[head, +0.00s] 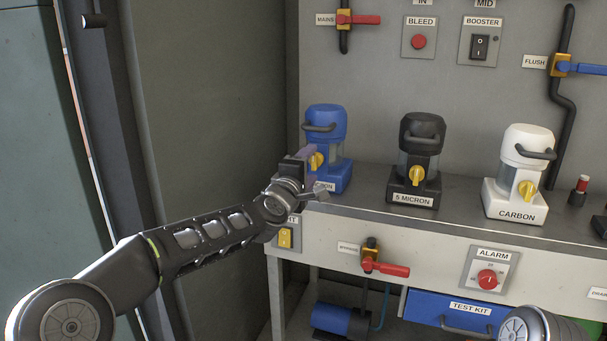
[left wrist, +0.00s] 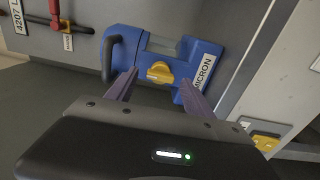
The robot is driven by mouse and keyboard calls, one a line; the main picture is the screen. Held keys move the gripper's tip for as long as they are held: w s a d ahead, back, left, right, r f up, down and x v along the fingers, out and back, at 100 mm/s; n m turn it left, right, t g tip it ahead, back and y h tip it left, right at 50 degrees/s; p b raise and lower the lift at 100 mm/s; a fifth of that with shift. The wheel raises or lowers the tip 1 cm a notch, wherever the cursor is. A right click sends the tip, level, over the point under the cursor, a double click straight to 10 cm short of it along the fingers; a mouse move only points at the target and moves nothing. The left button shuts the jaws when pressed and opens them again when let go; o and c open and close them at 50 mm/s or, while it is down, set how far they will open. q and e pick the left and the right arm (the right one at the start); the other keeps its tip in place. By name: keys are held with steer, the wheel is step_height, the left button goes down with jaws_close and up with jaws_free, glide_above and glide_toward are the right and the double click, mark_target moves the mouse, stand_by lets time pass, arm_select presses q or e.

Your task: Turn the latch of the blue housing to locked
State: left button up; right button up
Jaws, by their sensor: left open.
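The blue housing (head: 327,125) stands at the left end of the bench, with a dark handle on its head and a yellow latch (head: 316,161) on its front. In the left wrist view the housing (left wrist: 208,58) lies sideways, and its latch (left wrist: 160,73) runs roughly along the housing's length. My left gripper (head: 309,158) is in front of the housing, partly covering its base label. In the left wrist view my left gripper (left wrist: 158,92) is open, its purple fingers on either side of the latch with visible gaps. Contact is not seen. My right gripper is out of view.
A black housing (head: 421,140) and a white housing (head: 525,150) with similar yellow latches stand to the right. Below the bench top (head: 365,199) are a red-handled valve (head: 384,267) and an alarm knob (head: 487,279). The wall behind carries switches and pipes.

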arm_select(q)
steer(key=v, duration=0.6)
steer(key=shift+s, duration=0.35)
steer(key=shift+a, duration=0.1)
